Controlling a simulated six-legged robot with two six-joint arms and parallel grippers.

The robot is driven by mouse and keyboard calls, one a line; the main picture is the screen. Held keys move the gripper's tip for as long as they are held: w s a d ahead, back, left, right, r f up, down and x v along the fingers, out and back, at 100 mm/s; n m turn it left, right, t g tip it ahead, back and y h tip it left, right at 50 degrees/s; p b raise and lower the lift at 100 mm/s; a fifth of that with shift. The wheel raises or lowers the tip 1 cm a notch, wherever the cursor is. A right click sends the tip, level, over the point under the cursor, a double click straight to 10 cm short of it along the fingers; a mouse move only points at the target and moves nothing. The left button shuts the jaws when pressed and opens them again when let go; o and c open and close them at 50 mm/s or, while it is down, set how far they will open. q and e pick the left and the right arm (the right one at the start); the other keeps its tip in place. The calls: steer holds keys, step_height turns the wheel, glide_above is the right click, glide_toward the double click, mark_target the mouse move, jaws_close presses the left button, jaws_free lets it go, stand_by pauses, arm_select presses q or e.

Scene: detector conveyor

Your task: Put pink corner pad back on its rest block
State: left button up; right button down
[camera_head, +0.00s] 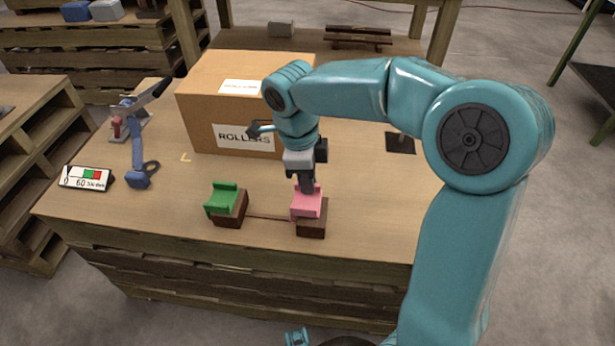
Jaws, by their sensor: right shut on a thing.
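The pink corner pad (307,204) is at the right brown rest block (311,228), near the front of the wooden table. My right gripper (306,188) points down from above and is shut on the pad's raised back part. The pad appears over the block's top; I cannot tell whether it touches the block or hangs just above it. The fingertips are partly hidden by the pad. My left gripper does not show clearly; only a small teal part is at the bottom edge.
A green corner pad (222,199) sits on the left brown block (232,210). A cardboard box marked ROLLERS (205,105) stands behind. A blue strap tool (138,150) and a small display (86,178) lie at left. The table's right front (375,215) is clear.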

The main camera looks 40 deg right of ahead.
steer(key=shift+f+b, duration=0.85)
steer(key=shift+f, duration=0.4)
steer(key=c, duration=1.1)
jaws_free()
steer(key=shift+r, duration=0.1)
steer(key=r+p, duration=0.2)
steer(key=r, duration=0.3)
steer(key=w+a+r+p, duration=0.1)
steer(key=r+p, duration=0.2)
steer(key=r, duration=0.2)
steer(key=r+p, duration=0.2)
steer(key=r, duration=0.4)
steer(key=shift+w+a+r+p, duration=0.1)
steer(key=shift+w+a+p, duration=0.05)
steer(key=shift+w+p, duration=0.2)
